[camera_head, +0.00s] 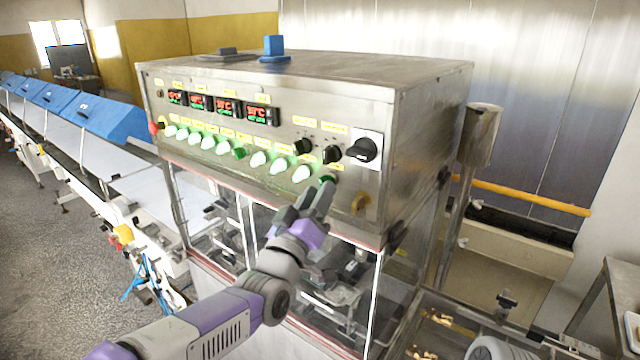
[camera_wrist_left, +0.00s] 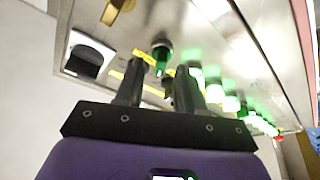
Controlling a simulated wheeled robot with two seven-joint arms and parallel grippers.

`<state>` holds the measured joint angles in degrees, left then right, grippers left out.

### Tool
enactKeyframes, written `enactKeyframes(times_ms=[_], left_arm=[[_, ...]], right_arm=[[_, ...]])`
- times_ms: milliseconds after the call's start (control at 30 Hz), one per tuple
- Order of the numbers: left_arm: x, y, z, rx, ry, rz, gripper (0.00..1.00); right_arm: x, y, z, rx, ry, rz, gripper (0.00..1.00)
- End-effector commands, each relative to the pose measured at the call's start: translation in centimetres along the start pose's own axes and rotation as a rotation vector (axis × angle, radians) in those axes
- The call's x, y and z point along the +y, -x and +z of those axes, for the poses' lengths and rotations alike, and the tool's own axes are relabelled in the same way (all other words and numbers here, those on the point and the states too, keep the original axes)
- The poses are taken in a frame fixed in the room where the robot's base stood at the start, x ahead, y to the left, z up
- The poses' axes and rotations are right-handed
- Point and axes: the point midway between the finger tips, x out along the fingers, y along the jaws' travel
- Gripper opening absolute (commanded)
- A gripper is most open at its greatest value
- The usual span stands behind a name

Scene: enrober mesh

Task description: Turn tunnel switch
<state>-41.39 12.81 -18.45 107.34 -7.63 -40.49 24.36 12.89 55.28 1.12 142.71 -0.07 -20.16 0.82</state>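The steel control panel (camera_head: 280,140) of the machine carries a row of green switches, most of them lit. A dark, unlit green switch (camera_head: 328,181) sits at the right end of the row; a dim green switch also shows ahead of the fingers in the left wrist view (camera_wrist_left: 162,51). The labels are too small to read, so I cannot tell which is the tunnel switch. My left gripper (camera_head: 309,200) is open and empty just below the right end of the row. Its fingers (camera_wrist_left: 158,78) stand apart in the left wrist view; contact is unclear. My right gripper is not seen.
A large black rotary switch (camera_head: 362,150) and two black knobs (camera_head: 332,154) sit above. A brass-coloured handle (camera_head: 361,203) is at lower right. Glass doors lie below the panel. A conveyor with blue covers (camera_head: 110,118) runs off left.

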Motion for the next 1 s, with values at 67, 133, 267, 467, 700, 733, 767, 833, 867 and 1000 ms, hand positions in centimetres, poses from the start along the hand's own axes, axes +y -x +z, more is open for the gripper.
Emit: enactKeyframes(times_ms=[67,133,267,467,700,733,767,833,867,1000], left_arm=[[0.0,-0.9,-0.1,-0.001,-0.002,-0.001,0.38],[0.0,-1.4,-0.1,-0.001,-0.001,-0.001,0.38],[0.0,-1.7,0.0,0.0,-0.001,-0.001,0.38],[-0.1,-1.7,0.0,-0.001,-0.001,-0.001,0.38],[-0.1,-1.7,0.0,0.0,-0.001,-0.001,0.03],[-0.1,-1.7,0.0,0.0,-0.001,-0.001,0.0],[-0.1,-1.7,0.0,0.0,-0.001,-0.001,0.0],[0.0,-1.7,0.0,0.0,-0.001,0.0,0.0],[0.0,-1.7,0.0,0.0,-0.001,0.0,0.0],[-0.1,-1.6,0.0,0.001,-0.008,0.003,0.0]], right_arm=[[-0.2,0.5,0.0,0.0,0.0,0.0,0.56],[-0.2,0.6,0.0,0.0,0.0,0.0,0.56],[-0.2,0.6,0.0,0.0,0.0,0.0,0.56],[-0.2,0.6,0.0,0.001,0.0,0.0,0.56],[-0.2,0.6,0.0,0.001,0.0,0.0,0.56],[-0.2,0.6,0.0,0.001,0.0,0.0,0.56],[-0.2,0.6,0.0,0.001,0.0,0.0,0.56],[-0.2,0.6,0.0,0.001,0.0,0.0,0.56],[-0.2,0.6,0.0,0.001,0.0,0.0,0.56],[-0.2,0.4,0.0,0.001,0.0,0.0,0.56]])
